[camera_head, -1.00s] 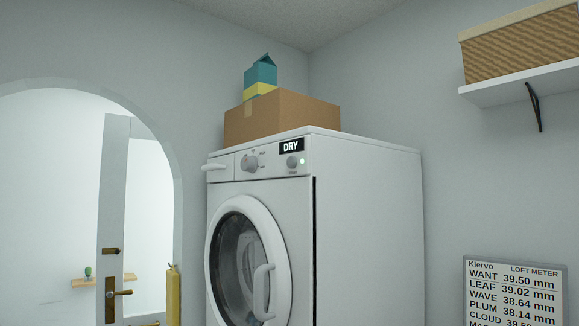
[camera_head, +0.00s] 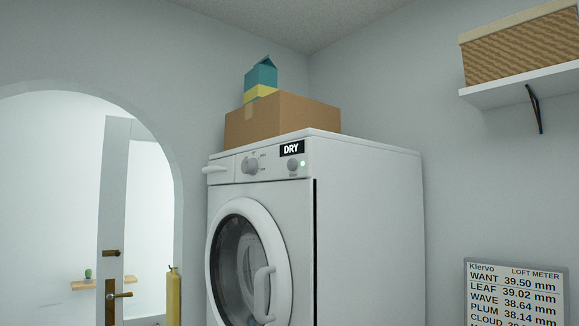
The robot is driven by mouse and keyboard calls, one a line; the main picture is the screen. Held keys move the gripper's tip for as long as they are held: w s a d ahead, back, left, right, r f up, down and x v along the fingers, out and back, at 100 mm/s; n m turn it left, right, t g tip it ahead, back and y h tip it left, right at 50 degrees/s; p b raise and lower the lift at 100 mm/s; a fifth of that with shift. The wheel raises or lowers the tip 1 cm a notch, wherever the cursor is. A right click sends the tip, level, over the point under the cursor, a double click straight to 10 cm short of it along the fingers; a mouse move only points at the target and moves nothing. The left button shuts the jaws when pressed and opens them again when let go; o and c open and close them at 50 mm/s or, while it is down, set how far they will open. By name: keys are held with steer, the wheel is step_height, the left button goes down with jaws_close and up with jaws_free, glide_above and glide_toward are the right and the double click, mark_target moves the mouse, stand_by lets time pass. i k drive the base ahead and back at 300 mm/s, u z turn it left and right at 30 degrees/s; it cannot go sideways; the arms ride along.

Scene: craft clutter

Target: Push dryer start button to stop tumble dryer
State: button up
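The white tumble dryer (camera_head: 368,215) stands against the back wall in the middle of the view. Its top panel carries a black DRY label (camera_head: 291,149), a larger grey dial (camera_head: 250,166) and a smaller round grey button (camera_head: 292,165). I take the smaller one to be the start button. My gripper is not in view.
A cardboard box (camera_head: 300,117) with a teal carton (camera_head: 261,75) sits on the dryer. A shelf (camera_head: 520,84) with a woven box is at upper right. A printed sign (camera_head: 515,292) is at lower right. An arched doorway with an open door (camera_head: 112,215) is at left.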

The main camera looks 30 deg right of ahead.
mark_target(292, 164)
steer(key=u, duration=0.05)
steer(key=k, duration=0.65)
steer(key=u, duration=0.2)
steer(key=i, duration=0.35)
steer(key=u, duration=0.5)
steer(key=i, duration=1.3)
steer(key=z, duration=0.05)
